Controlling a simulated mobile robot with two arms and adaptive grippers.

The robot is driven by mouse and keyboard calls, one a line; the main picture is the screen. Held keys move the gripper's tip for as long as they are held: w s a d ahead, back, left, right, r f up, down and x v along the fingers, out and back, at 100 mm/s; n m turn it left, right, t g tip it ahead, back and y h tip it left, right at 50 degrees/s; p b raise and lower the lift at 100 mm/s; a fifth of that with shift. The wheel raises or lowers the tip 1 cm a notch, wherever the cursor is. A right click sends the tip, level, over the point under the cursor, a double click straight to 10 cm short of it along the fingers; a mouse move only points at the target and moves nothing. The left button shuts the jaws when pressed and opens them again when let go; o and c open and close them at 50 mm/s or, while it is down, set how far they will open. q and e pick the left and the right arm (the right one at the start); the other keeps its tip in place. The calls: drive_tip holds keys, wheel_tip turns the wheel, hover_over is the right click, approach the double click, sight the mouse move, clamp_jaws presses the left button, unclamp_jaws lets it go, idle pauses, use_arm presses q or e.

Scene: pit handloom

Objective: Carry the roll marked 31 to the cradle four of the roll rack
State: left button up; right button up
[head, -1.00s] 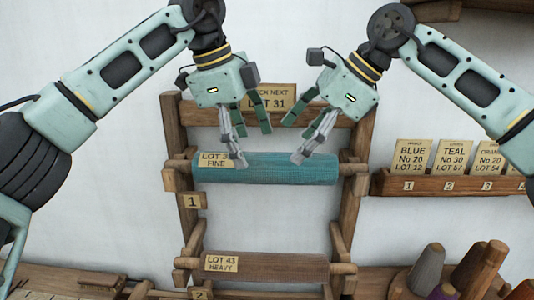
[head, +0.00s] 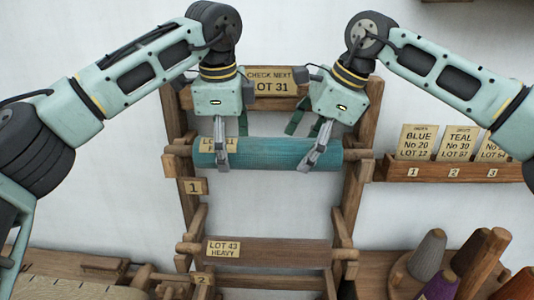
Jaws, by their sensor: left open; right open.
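The teal roll (head: 265,153) lies across the top cradle, tagged 1, of the wooden roll rack (head: 354,185). Its label (head: 207,145) is partly hidden by my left gripper; a sign above reads "CHECK NEXT LOT 31". My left gripper (head: 231,147) is open over the roll's left part, with a grey finger in front of it and a green finger behind its top edge. My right gripper (head: 301,145) is open over the roll's right part in the same way. I cannot tell whether the fingers touch it. Cradle four is not in view.
A brown roll (head: 280,251) labelled LOT 43 HEAVY lies in the cradle below, near tag 2 (head: 203,280). A card shelf (head: 450,172) is on the right wall. Yarn cones (head: 429,253) stand at lower right. The rack is open between the two rolls.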

use_arm(q)
drive_tip(key=shift+f, duration=0.8)
use_arm(e)
drive_tip(key=shift+x, duration=0.8)
drive_tip(key=shift+s, duration=0.2)
use_arm(q)
drive_tip(key=shift+f, duration=0.1)
use_arm(e)
drive_tip(key=shift+w+f, duration=0.1)
use_arm(q)
drive_tip(key=c, duration=1.9)
use_arm(e)
drive_tip(key=c, duration=1.9)
use_arm(q)
drive_tip(key=shift+o, duration=0.2)
use_arm(e)
drive_tip(key=shift+o, duration=0.2)
